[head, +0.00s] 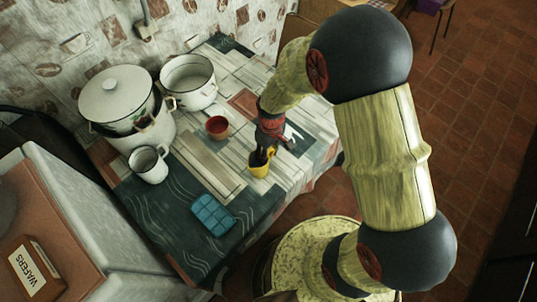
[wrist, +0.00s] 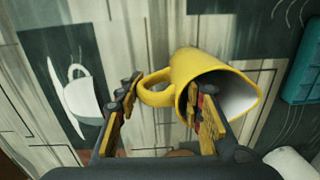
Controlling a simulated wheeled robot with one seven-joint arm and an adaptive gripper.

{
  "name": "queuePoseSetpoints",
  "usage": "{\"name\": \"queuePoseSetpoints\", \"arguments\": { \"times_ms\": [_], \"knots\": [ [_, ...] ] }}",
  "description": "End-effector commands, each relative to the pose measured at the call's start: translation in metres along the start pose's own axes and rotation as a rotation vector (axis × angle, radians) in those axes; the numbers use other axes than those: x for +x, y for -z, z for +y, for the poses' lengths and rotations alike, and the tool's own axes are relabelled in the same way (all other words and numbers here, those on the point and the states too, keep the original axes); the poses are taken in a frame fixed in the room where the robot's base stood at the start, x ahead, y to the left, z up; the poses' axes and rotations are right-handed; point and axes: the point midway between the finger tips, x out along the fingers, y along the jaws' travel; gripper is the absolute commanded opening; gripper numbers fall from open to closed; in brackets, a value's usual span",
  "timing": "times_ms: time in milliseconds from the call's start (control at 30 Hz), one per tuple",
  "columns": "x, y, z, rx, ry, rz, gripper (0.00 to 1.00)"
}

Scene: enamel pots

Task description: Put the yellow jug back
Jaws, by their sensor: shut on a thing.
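The yellow jug (head: 259,169) is at the front right part of the table, below my gripper (head: 264,153). In the wrist view the jug (wrist: 193,62) is tilted in the picture, with its open, pale mouth to the lower right and its handle to the left. My gripper (wrist: 164,90) has one finger outside the handle and the other at the jug's rim, overlapping the mouth. It is shut on the jug at the handle side. I cannot tell whether the jug's base touches the tablecloth.
On the table (head: 205,160) stand a red bowl (head: 217,127), a white mug (head: 149,164), a white pot (head: 188,80), a lidded pot stack (head: 117,97) and a blue mould (head: 213,215). A box marked wafers (head: 36,272) lies at lower left. The table's right edge is close.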

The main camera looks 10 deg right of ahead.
Motion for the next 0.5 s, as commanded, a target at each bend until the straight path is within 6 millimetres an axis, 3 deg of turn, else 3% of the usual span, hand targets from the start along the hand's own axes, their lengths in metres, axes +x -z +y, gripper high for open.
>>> {"name": "queuePoseSetpoints", "arguments": {
  "times_ms": [333,367,500],
  "knots": [
    [0.0019,0.0011,0.0005,0.0,-0.001,0.003,0.0],
    [0.0024,0.0009,0.0004,0.0,-0.001,0.003,0.38],
    [0.0016,0.0009,0.0004,0.0,-0.001,0.003,0.46]
  ]
}}
